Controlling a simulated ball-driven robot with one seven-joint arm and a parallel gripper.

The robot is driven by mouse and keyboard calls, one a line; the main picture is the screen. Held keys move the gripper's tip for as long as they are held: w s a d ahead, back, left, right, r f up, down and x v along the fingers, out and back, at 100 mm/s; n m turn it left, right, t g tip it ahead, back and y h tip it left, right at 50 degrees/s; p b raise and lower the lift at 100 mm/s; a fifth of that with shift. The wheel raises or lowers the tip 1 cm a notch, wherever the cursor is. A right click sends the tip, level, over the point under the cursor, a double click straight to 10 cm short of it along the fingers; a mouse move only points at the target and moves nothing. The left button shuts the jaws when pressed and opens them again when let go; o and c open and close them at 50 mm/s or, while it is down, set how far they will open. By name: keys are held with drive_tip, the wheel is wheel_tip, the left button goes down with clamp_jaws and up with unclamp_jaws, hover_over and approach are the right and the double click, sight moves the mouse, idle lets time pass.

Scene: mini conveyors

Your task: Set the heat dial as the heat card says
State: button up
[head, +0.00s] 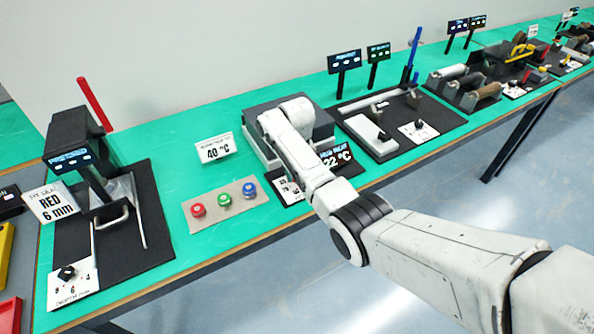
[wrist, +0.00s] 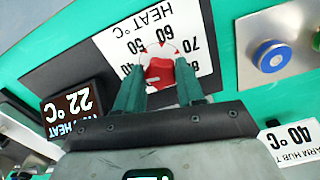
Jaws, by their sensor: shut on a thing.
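The heat card (head: 216,152) stands on the green bench and reads 40 °C; it also shows at the right edge of the wrist view (wrist: 297,137). The red heat dial (wrist: 160,73) sits on a white scale plate (wrist: 128,40) marked HEAT °C, with 50, 60, 70 and 80 readable. My gripper (wrist: 160,80) is shut on the dial, one dark green finger on each side. The heat display (wrist: 72,106) reads 22 °C. In the head view my arm covers the gripper and dial.
A tan panel (head: 212,216) with red, green and blue buttons lies left of the heat station. A dark station with a red lever (head: 95,102) stands farther left. A black mat with a blue lever (head: 411,55) is to the right. Bare bench shows between stations.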

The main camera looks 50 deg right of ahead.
drive_tip(key=shift+m, duration=0.3)
drive_tip(key=o, duration=1)
drive_tip(key=shift+o, duration=0.2)
drive_tip(key=shift+r, duration=0.1)
wheel_tip(320, 180, up, 11)
drive_tip(key=shift+b, duration=0.35)
drive_tip(key=shift+a+f, duration=0.1)
drive_tip(key=shift+f, duration=0.15)
